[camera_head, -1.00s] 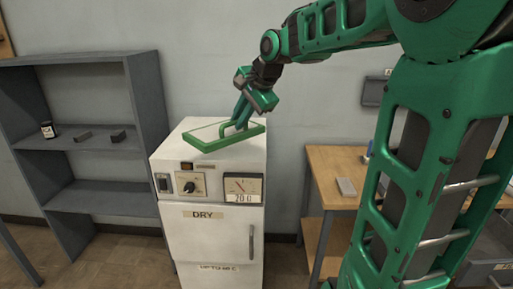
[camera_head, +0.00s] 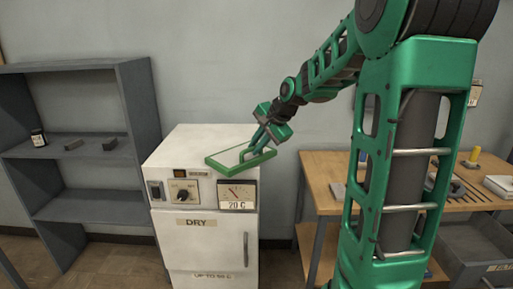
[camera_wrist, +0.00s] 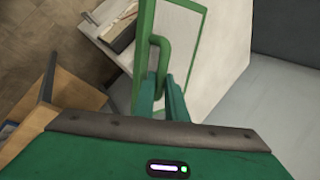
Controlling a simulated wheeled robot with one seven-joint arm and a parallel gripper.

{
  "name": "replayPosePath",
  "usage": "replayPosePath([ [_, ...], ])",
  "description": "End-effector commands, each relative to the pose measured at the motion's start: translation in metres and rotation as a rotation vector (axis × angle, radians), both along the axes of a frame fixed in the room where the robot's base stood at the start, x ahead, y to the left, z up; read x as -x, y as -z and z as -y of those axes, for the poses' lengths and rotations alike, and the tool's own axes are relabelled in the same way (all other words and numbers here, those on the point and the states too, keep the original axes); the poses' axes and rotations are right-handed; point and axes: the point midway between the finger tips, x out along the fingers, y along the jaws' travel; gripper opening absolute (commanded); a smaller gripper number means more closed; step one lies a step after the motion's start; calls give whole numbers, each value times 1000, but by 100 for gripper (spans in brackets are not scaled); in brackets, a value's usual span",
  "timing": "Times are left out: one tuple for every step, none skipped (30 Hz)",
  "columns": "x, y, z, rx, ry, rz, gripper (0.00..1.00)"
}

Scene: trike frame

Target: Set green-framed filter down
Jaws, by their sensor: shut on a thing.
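The green-framed filter (camera_head: 220,166) is a flat panel with a pale face, a green rim and a green loop handle. In the head view it is over the right part of the top of the white DRY cabinet (camera_head: 177,146), its right end past the cabinet's right edge. I cannot tell whether it touches the top. My gripper (camera_head: 249,151) is shut on the filter's handle. In the wrist view the green fingers (camera_wrist: 160,97) close around the loop handle, and the filter's pale face (camera_wrist: 181,30) extends away beyond them.
A grey shelf unit (camera_head: 135,95) with small items stands left of the cabinet. A wooden workbench (camera_head: 324,180) with tools and small parts stands to the right, with a gap between. The cabinet top's left part is bare.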

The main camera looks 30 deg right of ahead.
Motion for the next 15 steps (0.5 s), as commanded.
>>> replayPosePath([
  [0, 3, -1, 0, -1, 0, 0],
  [0, 4, -1, 0, -1, 0, 0],
  [0, 3, -1, 1, -2, 0, 0],
  [0, 3, -1, 1, -2, 0, 0],
  [0, 3, -1, 1, -2, 0, 0],
  [0, 3, -1, 1, -2, 0, 0],
  [0, 3, -1, 0, -2, 0, 16],
  [0, 3, -1, 0, -2, 0, 24],
  [0, 3, -1, 0, -2, 0, 30],
  [0, 3, -1, 0, -2, 0, 30],
  [0, 3, -1, 0, -2, 0, 30],
  [0, 3, -1, 0, -2, 0, 30],
  [0, 3, -1, 0, -2, 0, 30],
  [0, 3, -1, 1, -2, 0, 30],
  [0, 3, -1, 1, -2, 0, 30],
])
